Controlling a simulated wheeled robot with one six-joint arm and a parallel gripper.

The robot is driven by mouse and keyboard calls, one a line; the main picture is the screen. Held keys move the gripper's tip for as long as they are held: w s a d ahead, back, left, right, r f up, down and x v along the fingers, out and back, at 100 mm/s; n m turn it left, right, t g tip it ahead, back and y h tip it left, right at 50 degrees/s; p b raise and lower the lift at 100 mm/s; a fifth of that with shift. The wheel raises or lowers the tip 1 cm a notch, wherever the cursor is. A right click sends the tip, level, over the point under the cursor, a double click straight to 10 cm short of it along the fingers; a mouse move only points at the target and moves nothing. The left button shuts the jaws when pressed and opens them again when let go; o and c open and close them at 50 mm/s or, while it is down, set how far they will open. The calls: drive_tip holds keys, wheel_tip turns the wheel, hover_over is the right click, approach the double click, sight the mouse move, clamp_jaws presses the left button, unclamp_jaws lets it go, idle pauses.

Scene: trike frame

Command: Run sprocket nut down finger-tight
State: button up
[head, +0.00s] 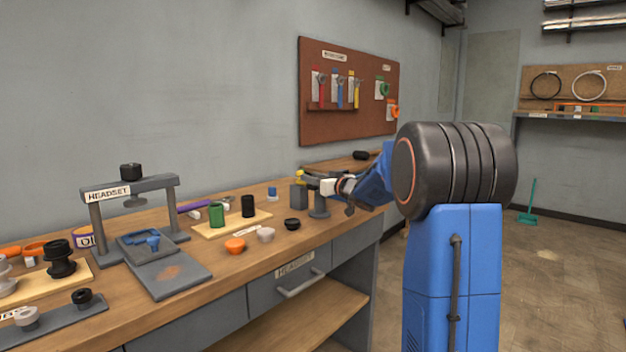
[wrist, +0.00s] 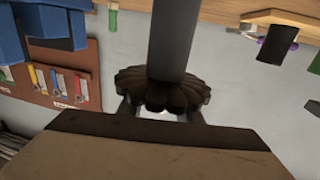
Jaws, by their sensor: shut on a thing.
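In the wrist view, a dark brown, lobed nut-like piece (wrist: 160,92) sits at the end of a dark grey post (wrist: 174,40). I take it to be the sprocket nut; no label shows. Threads and seating are hidden. In the head view, my gripper (head: 332,186) is at the bench's far right end, beside a grey stand (head: 319,205); the held piece cannot be made out there.
A grey block (head: 299,196) stands close left of the stand. A black ring-like part (head: 292,224), an orange cup (head: 235,246) and a tray with green and black cylinders (head: 216,214) are on the wooden bench (head: 205,262). The headset press (head: 130,186) is farther left.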

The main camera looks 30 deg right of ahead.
drive_tip(key=shift+h, duration=0.3)
